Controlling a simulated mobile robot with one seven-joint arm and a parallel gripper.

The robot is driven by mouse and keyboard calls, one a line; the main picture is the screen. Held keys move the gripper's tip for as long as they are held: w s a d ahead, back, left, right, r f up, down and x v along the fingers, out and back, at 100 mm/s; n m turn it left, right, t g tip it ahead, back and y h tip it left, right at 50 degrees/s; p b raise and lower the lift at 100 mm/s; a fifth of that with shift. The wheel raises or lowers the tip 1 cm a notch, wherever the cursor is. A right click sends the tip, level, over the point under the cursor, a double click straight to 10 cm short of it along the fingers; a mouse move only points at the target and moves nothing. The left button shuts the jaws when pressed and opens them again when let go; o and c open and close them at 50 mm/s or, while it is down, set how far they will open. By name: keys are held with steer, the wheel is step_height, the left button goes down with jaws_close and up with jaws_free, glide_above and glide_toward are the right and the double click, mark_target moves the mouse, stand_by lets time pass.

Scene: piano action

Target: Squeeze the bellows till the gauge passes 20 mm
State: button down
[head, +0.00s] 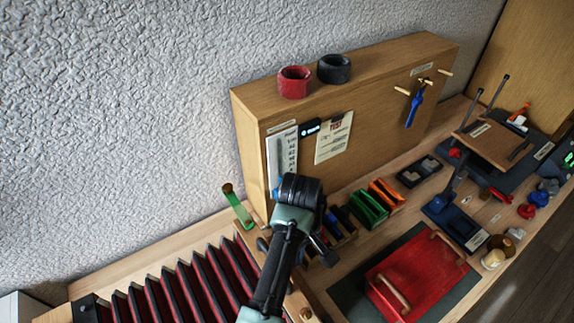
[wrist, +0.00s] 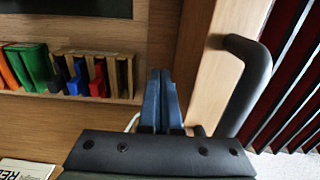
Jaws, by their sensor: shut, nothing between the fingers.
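The bellows (head: 185,292), with red and black pleats, lies at the lower left in the head view. Its pleats also show at the right edge of the wrist view (wrist: 292,85), behind a wooden end board (wrist: 205,55) with a black bar handle (wrist: 250,85). The gauge (head: 285,153) is a white scale with a tube on the upright wooden panel; my arm partly covers its lower part and I cannot read its level. My gripper (wrist: 163,78) is shut and empty, its blue fingers beside the end board, left of the handle. The fingers are not clear in the head view.
A rack of coloured blocks (wrist: 75,75) stands left of my fingers. A red tray (head: 415,280) with handles lies right of my arm. A green tube (head: 238,206) stands behind the bellows. Red and black rings (head: 294,82) sit on top of the panel.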

steer(key=shift+s+a, duration=0.15)
steer(key=shift+a, duration=0.1)
steer(key=shift+s+a+p, duration=0.45)
steer(key=shift+a+p, duration=0.15)
steer(key=shift+p, duration=0.2)
steer(key=shift+s+a+f+p, duration=0.1)
steer(key=shift+s+a+p, duration=0.4)
steer(key=shift+p, duration=0.3)
stand_by(2.0)
steer(key=shift+a+p, duration=0.15)
steer(key=shift+p, duration=1.3)
stand_by(2.7)
